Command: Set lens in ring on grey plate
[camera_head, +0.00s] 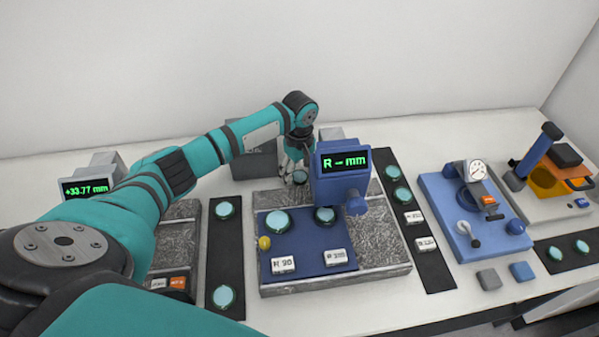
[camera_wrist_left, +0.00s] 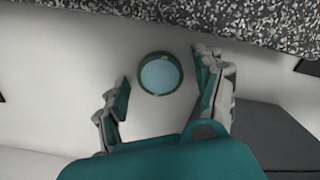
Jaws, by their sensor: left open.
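A round pale-teal lens with a dark green rim (camera_wrist_left: 160,73) lies on the white table close to the speckled granite slab's edge. It also shows in the head view (camera_head: 300,177), behind the blue instrument and just at my left gripper's fingertips. My left gripper (camera_wrist_left: 161,74) is open, with one finger on each side of the lens and gaps to its rim. In the head view the left gripper (camera_head: 292,170) points down at the back of the slab. Its height over the lens is hard to tell. I cannot make out which ring the task means. My right gripper is not in view.
The granite slab (camera_head: 385,262) carries a blue base (camera_head: 305,243) with round lens-like discs and a blue display (camera_head: 343,162). Black strips (camera_head: 222,262) with more discs flank it. A blue gauge stand (camera_head: 448,205) and a light grey plate (camera_head: 545,208) stand to the right.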

